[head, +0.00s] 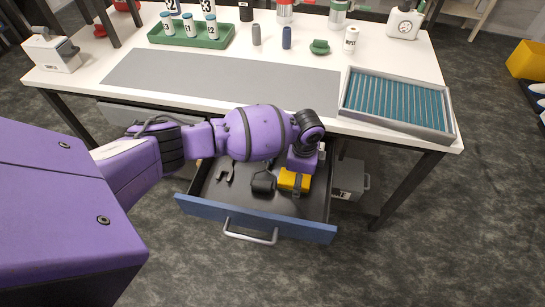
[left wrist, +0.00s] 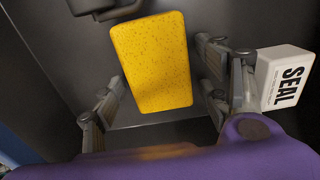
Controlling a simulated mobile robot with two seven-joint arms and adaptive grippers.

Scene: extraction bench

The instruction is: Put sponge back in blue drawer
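The yellow sponge (head: 288,180) is inside the open blue-fronted drawer (head: 255,222), toward its right side. My left gripper (head: 296,184) reaches down into the drawer at the sponge. In the left wrist view the sponge (left wrist: 153,62) lies between the two spread fingers of my left gripper (left wrist: 160,66). A gap shows between the sponge and the right-hand finger; the left-hand finger is very close to its edge. I cannot tell whether it touches. The gripper looks open. My right gripper is not in view.
In the drawer are a dark block-like item (head: 263,183), a grey forked tool (head: 226,171) and a white SEAL box (left wrist: 285,76) beside the right-hand finger. On the bench above stand a slatted tray (head: 442,130), a green rack (head: 222,42) and several bottles. The bench's grey mat is clear.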

